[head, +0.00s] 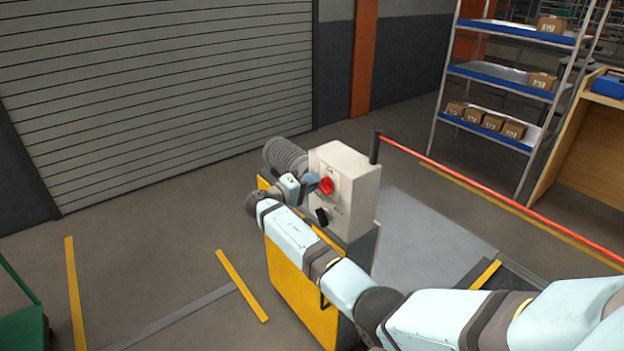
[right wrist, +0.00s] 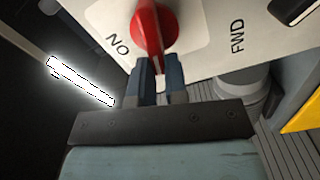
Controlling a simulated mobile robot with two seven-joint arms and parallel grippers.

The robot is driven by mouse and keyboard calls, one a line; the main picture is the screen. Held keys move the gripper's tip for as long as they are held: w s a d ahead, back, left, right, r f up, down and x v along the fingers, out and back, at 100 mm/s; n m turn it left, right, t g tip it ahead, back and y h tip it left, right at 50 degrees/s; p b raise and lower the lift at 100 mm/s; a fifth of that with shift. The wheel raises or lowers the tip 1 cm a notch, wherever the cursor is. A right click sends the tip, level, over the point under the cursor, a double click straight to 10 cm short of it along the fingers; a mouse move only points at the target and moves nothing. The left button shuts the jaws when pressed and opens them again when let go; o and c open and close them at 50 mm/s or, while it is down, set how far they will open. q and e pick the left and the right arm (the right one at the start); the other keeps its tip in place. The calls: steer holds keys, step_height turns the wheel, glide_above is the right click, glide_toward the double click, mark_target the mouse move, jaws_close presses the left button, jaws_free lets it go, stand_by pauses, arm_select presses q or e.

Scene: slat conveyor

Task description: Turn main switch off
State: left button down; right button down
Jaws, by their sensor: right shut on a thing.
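The main switch is a red rotary knob (head: 326,186) on the front of a cream control box (head: 352,165). In the right wrist view the red knob (right wrist: 152,28) stands between and just beyond my fingertips, on a pale plate with the letters "NO" and "FWD" seen at an angle. My right gripper (head: 312,181) reaches the knob from the left and is shut on it; its two dark blue fingers also show in the right wrist view (right wrist: 158,68). A black selector knob (head: 321,216) sits lower on the same box. My left gripper is not in view.
The box stands on a yellow-sided conveyor end (head: 290,285), with a ribbed grey cylinder (head: 287,158) behind it. A red barrier bar (head: 500,197) runs right from a dark post (head: 376,147). A shelf rack (head: 490,118) with cartons stands at the back right. Floor at left is mostly clear.

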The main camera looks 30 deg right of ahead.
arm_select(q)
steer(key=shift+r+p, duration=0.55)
arm_select(e)
steer(key=shift+f+n, duration=0.15)
steer(key=shift+n, duration=0.6)
steer(key=shift+f+n, duration=0.15)
steer(key=shift+n, duration=0.6)
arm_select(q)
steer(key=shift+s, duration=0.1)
arm_select(e)
steer(key=shift+f, duration=0.1)
steer(key=c, duration=1.1)
jaws_free()
steer(key=shift+c, duration=0.2)
arm_select(q)
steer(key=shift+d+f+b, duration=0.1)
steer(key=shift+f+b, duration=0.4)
steer(key=shift+b, duration=0.4)
arm_select(e)
steer(key=s+a, duration=0.1)
steer(key=a, duration=1.3)
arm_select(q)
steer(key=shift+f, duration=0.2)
